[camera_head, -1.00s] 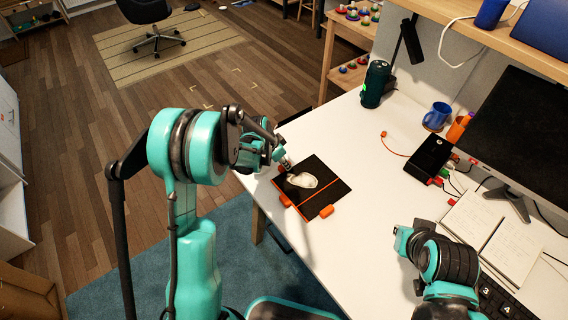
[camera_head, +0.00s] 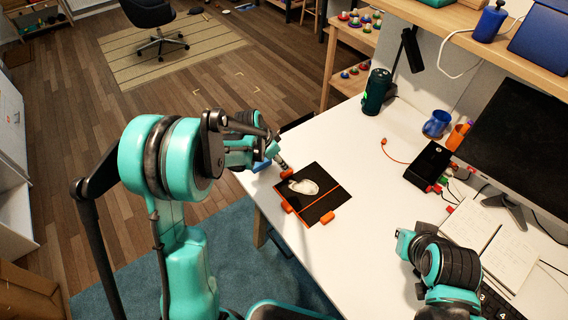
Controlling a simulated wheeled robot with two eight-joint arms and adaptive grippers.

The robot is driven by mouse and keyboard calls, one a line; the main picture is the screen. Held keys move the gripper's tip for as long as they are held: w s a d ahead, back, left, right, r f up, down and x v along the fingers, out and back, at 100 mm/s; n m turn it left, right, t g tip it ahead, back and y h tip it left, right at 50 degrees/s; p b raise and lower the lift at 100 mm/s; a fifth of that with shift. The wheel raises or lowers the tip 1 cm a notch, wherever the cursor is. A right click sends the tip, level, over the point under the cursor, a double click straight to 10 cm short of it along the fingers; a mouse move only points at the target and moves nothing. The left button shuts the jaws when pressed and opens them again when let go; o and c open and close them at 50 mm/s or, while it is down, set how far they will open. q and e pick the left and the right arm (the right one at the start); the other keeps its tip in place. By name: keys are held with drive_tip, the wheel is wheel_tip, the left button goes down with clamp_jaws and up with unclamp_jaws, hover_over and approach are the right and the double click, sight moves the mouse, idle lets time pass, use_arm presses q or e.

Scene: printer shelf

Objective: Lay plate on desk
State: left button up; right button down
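The plate (camera_head: 331,204) is a thin black square with orange tabs and an orange line across it. It lies flat on the white desk (camera_head: 330,262), near the desk's left edge. A white printed piece rests on the plate. My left gripper (camera_head: 284,163) is at the plate's upper-left corner, just above an orange tab there. Its fingers are small and partly hidden by my arm, so I cannot tell whether they touch the tab. My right gripper (camera_head: 404,243) is over the desk at the lower right, well apart from the plate; its fingers are not clear.
A dark green cylinder (camera_head: 376,92) stands at the desk's back. A black box (camera_head: 428,166), blue mug (camera_head: 437,123), orange cup (camera_head: 457,136), monitor (camera_head: 520,130) and open notebook (camera_head: 490,240) take up the right side. The desk is clear between the plate and my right arm.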

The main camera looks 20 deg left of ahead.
use_arm(q)
drive_tip(key=s+d+r+n+t+y+p, duration=0.15)
drive_tip(key=s+r+n, duration=0.25)
drive_tip(key=s+r, duration=0.9)
drive_tip(key=s+r+n+t+y, duration=0.1)
drive_tip(key=s+r+n+t, duration=0.1)
drive_tip(key=s, duration=0.8)
drive_tip(key=shift+s+n, duration=0.25)
drive_tip(key=shift+n, duration=0.55)
